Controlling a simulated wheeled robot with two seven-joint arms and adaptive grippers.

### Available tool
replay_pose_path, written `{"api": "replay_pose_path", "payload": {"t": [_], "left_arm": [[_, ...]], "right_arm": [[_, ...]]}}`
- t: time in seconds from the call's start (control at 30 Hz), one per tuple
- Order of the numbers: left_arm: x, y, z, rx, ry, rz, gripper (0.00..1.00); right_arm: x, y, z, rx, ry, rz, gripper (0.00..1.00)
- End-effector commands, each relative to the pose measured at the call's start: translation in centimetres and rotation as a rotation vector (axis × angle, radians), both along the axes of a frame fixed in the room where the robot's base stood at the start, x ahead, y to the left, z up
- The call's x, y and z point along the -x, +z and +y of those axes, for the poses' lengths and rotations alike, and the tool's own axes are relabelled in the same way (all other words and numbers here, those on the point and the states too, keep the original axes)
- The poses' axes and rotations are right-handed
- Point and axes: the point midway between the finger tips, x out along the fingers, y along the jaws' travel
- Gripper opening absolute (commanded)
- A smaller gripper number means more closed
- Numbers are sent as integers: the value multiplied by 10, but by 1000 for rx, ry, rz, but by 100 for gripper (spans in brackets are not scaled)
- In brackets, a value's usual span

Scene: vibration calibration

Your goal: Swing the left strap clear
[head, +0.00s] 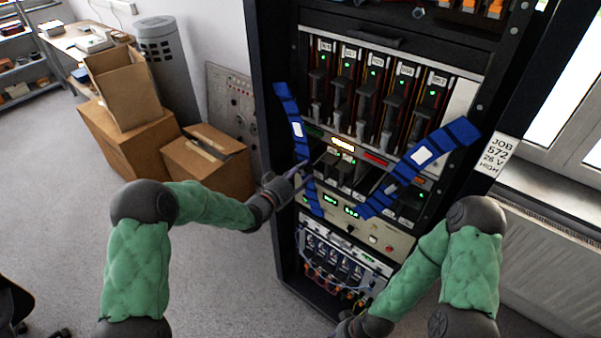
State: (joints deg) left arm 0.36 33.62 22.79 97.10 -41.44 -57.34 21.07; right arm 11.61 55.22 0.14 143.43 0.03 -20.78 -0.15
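The left strap (291,108) is a dark blue segmented band with a white patch. It hangs down the left part of the rack front, slightly slanted. My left gripper (302,171) is at the strap's lower half, its fingertips touching or overlapping it in the picture. I cannot tell whether the fingers are closed around the strap. The right strap (440,143), blue with a white patch, slants from the upper right down to the middle of the rack. My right gripper (348,328) is low at the bottom edge, partly cut off, away from both straps.
The black rack (268,120) holds a row of modules with green lights (376,72), a lit panel (350,210) and a lower wired unit (335,262). Cardboard boxes (130,140) stand at left. Grey floor is open there.

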Motion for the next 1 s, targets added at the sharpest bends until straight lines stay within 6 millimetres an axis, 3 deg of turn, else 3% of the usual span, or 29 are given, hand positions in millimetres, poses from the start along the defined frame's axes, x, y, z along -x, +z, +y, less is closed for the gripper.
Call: {"api": "replay_pose_path", "payload": {"t": [0.03,0.13,0.17,0.47,0.8,1.0], "left_arm": [[0,0,0,0,0,0,29],[0,0,0,0,0,0,1],[0,0,0,0,0,0,0],[-5,-4,7,-21,2,-17,0],[-34,-18,47,-176,4,-133,0],[-51,-19,70,-271,2,-200,0]], "right_arm": [[0,0,0,0,0,0,40],[0,0,0,0,0,0,40],[0,0,0,0,0,0,40],[0,-9,0,0,0,0,40],[0,-48,0,0,0,0,40],[0,-62,0,0,0,0,40]]}}
